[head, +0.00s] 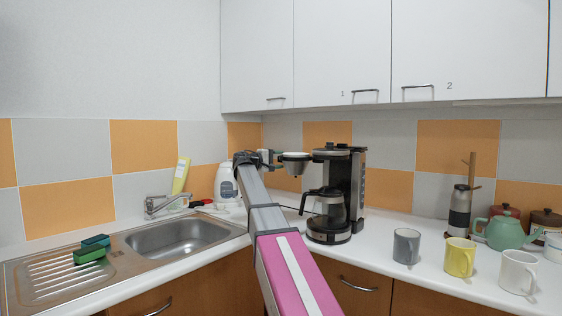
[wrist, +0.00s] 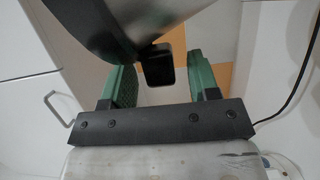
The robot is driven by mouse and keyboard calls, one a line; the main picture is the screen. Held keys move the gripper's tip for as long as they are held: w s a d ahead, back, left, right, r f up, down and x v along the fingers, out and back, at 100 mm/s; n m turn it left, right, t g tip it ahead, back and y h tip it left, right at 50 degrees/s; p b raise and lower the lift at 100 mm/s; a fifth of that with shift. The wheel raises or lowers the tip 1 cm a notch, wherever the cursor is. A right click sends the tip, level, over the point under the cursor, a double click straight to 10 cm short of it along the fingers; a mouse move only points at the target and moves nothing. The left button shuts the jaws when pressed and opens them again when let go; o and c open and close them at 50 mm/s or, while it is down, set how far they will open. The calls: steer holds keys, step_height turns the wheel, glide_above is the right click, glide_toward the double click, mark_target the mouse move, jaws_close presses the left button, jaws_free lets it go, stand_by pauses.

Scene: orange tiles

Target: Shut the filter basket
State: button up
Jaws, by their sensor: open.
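The filter basket (head: 295,165) is swung out to the left of the black coffee maker (head: 358,185), above the counter. In the wrist view the basket (wrist: 115,25) is a dark-rimmed metallic shape at the top, and its black handle (wrist: 157,65) lies between my two green finger pads, with visible gaps on both sides. My gripper (head: 270,158) is at the basket's left side; it is open in the wrist view (wrist: 162,82). The glass carafe (head: 328,208) stands on the coffee maker's base. The handle is too small to make out in the head view.
A white kettle (head: 226,186) stands behind my arm. The sink (head: 175,238) is to the left. A grey mug (head: 406,246), a yellow mug (head: 460,257) and a white mug (head: 518,271) stand at right. White cupboards (head: 340,50) hang above.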

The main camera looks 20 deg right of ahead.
steer(key=shift+w+d, duration=0.15)
steer(key=shift+d, duration=0.55)
jaws_close()
steer(key=shift+f, duration=0.1)
